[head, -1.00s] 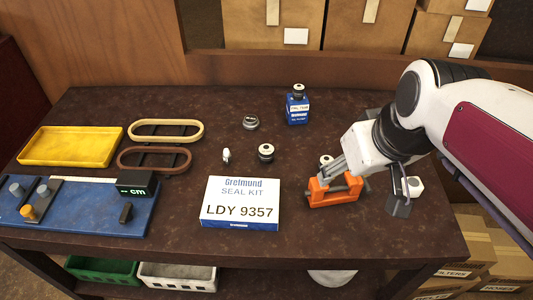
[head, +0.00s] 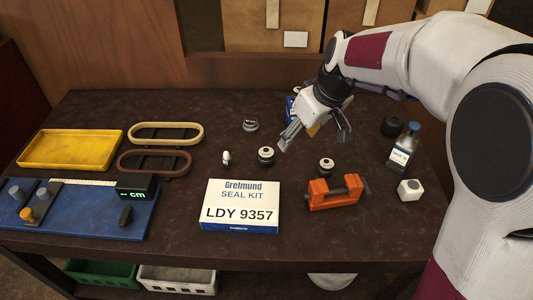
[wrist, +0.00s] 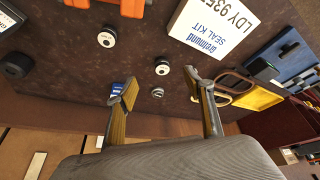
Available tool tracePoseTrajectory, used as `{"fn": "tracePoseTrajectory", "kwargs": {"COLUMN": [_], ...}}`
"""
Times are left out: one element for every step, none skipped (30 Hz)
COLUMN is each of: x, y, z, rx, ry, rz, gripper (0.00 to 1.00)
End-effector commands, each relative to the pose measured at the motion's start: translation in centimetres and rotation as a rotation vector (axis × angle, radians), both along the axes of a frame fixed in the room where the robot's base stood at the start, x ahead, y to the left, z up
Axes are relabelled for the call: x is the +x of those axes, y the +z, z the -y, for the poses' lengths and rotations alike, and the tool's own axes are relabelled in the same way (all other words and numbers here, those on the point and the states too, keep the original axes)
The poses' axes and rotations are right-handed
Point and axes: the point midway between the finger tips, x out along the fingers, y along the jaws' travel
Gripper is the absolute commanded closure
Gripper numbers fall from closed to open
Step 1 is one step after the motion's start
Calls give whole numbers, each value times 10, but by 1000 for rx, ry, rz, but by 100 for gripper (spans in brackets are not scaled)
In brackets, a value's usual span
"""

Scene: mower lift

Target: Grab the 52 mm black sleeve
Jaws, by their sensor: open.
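A plain black cylindrical piece (head: 391,126) stands at the right back of the table and also shows at the left edge of the wrist view (wrist: 17,65). Its size cannot be read. Two dark round pieces with pale tops stand nearer the middle, one at centre (head: 266,155), also in the wrist view (wrist: 162,67), and one behind the orange clamp (head: 326,165), also in the wrist view (wrist: 107,37). A grey-and-dark round piece (head: 251,124) stands farther back. My gripper (head: 315,141) is open and empty above the table, just right of the centre piece.
A seal kit box (head: 240,205) and an orange clamp (head: 338,193) stand in front. A blue bottle (wrist: 117,88) is partly hidden by my gripper. Left are a yellow tray (head: 70,163) and blue gauge board (head: 80,222).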

Motion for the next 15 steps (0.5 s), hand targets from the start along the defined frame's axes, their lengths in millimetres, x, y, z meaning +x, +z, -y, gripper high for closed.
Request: {"fn": "tracePoseTrajectory", "kwargs": {"x": [9,13,19,24,28,34,38,42,48,52,56,61,66,69,74], "y": [-8,-12,-17,-21,-26,-31,-36,-40,-47,-52,-56,-63,-68,-73,-80], "z": [-5,-7,-11,-13,-16,-19,-22,-24,-28,-30,-32,-36,-38,-41,-44], "rx": [0,0,0,0,-1,0,-1,0,-1,0,-1,-1,-1,-1,0], "ry": [17,28,41,54,64,78,88,97,113,122,133,146,156,167,179], "rz": [-4,-5,-5,-6,-7,-8,-8,-8,-9,-9,-8,-9,-8,-9,-9], "gripper": [48,48,48,48,48,48,48,48,48,48,48,48,48,48,48]}}
